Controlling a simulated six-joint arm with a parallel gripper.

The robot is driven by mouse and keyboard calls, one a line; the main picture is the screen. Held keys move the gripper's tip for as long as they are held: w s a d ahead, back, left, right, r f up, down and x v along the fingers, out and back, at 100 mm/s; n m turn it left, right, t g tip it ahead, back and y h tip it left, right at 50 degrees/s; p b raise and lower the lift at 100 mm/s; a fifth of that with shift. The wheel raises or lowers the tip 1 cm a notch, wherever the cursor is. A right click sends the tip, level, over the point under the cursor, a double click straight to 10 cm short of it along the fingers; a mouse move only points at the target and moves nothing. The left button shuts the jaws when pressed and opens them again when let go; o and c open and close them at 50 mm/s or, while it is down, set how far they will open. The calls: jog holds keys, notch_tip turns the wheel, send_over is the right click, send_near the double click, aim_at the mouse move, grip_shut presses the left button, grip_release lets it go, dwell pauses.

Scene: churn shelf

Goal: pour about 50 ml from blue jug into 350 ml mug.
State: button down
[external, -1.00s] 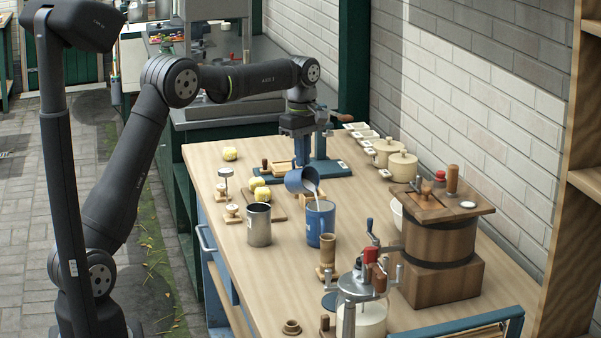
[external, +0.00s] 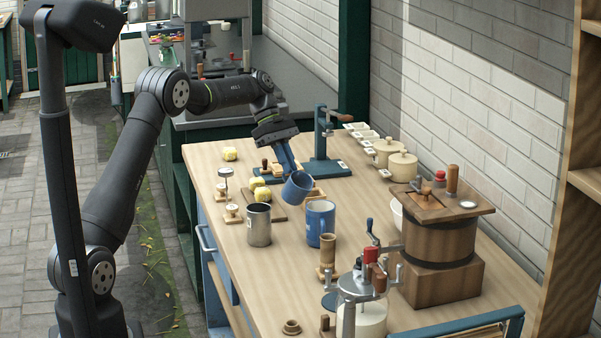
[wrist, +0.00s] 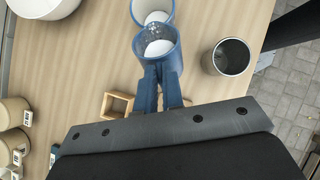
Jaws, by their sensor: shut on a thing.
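The blue jug (external: 296,190) is held in the air, tilted, just above and to the left of the blue mug in the external view. My gripper (external: 286,168) is shut on the jug's near side; in the wrist view its blue fingers (wrist: 163,88) meet at the jug (wrist: 157,50). White liquid shows inside the jug. The blue mug (external: 320,226), with a pale label, stands upright on the table. In the wrist view the mug (wrist: 139,12) is partly hidden behind the jug and also holds white liquid. No stream shows between them.
A grey metal cup (external: 259,227) stands close left of the mug. A small wooden cylinder (external: 327,258), a glass churn (external: 362,310) and a wooden barrel churn (external: 438,240) stand in front and right. Yellow lumps lie on a board (external: 273,209) behind.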

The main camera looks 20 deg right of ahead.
jog(key=w+a+f+g+h+b, duration=0.1)
jog(key=w+a+f+g+h, duration=0.1)
jog(key=w+f+g, duration=0.3)
jog(key=shift+w+a+g+h+b, duration=0.4)
jog(key=shift+w+a+g, duration=0.1)
jog(key=shift+w+a, duration=0.25)
dwell(1.7)
